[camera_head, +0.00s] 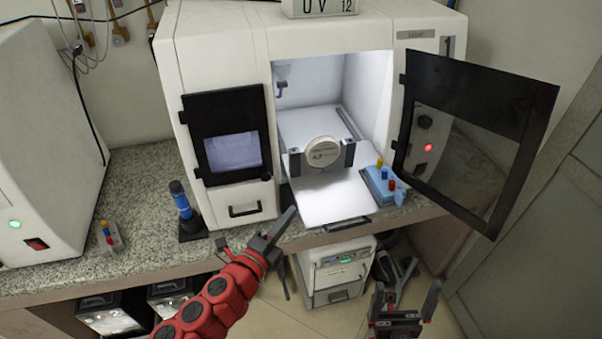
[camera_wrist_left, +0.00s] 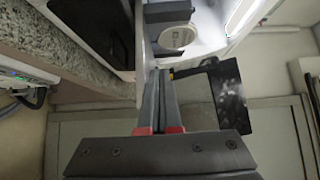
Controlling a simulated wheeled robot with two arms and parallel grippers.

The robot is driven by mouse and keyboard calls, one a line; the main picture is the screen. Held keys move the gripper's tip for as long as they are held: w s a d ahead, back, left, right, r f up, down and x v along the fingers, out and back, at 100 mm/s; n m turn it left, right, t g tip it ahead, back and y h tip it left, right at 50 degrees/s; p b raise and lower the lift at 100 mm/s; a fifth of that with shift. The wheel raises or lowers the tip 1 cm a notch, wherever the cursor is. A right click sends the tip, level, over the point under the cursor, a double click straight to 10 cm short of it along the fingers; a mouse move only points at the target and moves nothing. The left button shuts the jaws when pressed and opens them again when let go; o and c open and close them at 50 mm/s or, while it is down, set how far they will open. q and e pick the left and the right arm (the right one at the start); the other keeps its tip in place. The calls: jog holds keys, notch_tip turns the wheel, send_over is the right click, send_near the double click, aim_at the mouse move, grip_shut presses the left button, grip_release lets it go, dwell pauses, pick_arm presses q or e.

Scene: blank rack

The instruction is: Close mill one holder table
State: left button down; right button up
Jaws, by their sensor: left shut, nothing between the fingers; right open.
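The white mill (camera_head: 225,50) stands on the speckled counter with its dark door (camera_head: 465,140) swung open to the right. Its white holder table (camera_head: 335,198) is slid out through the opening, past the front of the mill. A round white blank (camera_head: 323,152) sits upright in the dark holder on the table; the blank also shows in the left wrist view (camera_wrist_left: 178,38). My left gripper (camera_head: 284,222) is shut and empty, just in front and left of the table's front edge. My right gripper (camera_head: 399,275) is open and empty, low in front of the counter.
A blue tool stand (camera_head: 383,187) with coloured handles is right of the table. A blue torch-like tool (camera_head: 182,205) stands left of the mill. Another white machine (camera_head: 45,150) is at far left. A white unit (camera_head: 336,272) sits below the counter.

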aim_at(307, 189)
pick_arm(q)
jog(key=p+x, duration=0.1)
jog(key=x, duration=0.9)
jog(key=shift+w+d+r+p, duration=0.1)
jog(key=shift+w+d+p, duration=0.05)
jog(key=shift+p, duration=0.25)
jog(key=shift+w+a+p, duration=0.2)
jog(key=shift+w, duration=0.3)
jog(key=shift+w+a+p, duration=0.2)
jog(key=shift+w+a, duration=0.05)
jog(key=shift+w, duration=0.2)
jog(key=shift+w+a, duration=0.25)
jog(key=shift+w, duration=0.5)
jog(key=shift+w, duration=0.1)
